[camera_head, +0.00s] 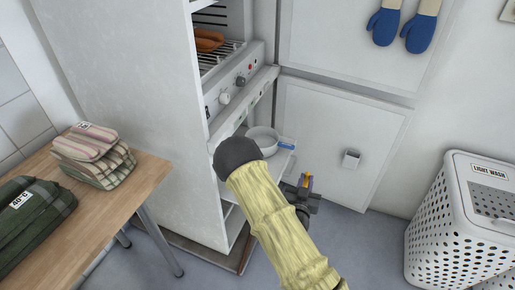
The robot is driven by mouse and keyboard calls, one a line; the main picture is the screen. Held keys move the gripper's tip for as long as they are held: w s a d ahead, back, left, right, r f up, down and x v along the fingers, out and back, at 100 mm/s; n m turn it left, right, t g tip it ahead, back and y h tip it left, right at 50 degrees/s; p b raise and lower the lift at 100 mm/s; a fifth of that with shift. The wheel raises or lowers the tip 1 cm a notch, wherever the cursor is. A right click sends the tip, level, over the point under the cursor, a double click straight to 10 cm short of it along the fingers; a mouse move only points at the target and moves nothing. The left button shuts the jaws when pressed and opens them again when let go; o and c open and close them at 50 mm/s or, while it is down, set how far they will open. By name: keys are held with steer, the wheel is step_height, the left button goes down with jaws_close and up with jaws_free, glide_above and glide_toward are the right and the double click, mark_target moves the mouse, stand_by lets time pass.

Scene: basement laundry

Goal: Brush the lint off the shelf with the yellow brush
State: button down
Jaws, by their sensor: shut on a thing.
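My gripper (305,190) is right of my arm's yellow sleeve, low in front of the white cabinet. It is shut on the yellow brush (308,179), of which only a small yellow-orange piece shows above the dark fingers. A white shelf (286,160) sits in the cabinet opening, just left of and behind the gripper. I cannot tell whether the brush touches it. My arm hides much of the shelf's front and left. I cannot make out any lint.
A white pan (262,138) with a blue handle stands at the shelf. Above are a knobbed panel (233,95) and a rack with brown items (208,40). A wooden table (130,190) with folded cloths (93,155) is left; a white laundry basket (450,220) is right.

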steer(key=w+a+r+y+p, duration=0.1)
steer(key=w+a+r+p, duration=0.2)
steer(key=a, duration=0.5)
steer(key=w+a+r+n+y+p, duration=0.1)
steer(key=w+a+r+p, duration=0.2)
steer(key=a, duration=0.6)
step_height(320, 180, up, 3)
steer(key=shift+r+t+p, duration=0.1)
steer(key=shift+t+p, duration=0.2)
steer(key=shift+p, duration=0.65)
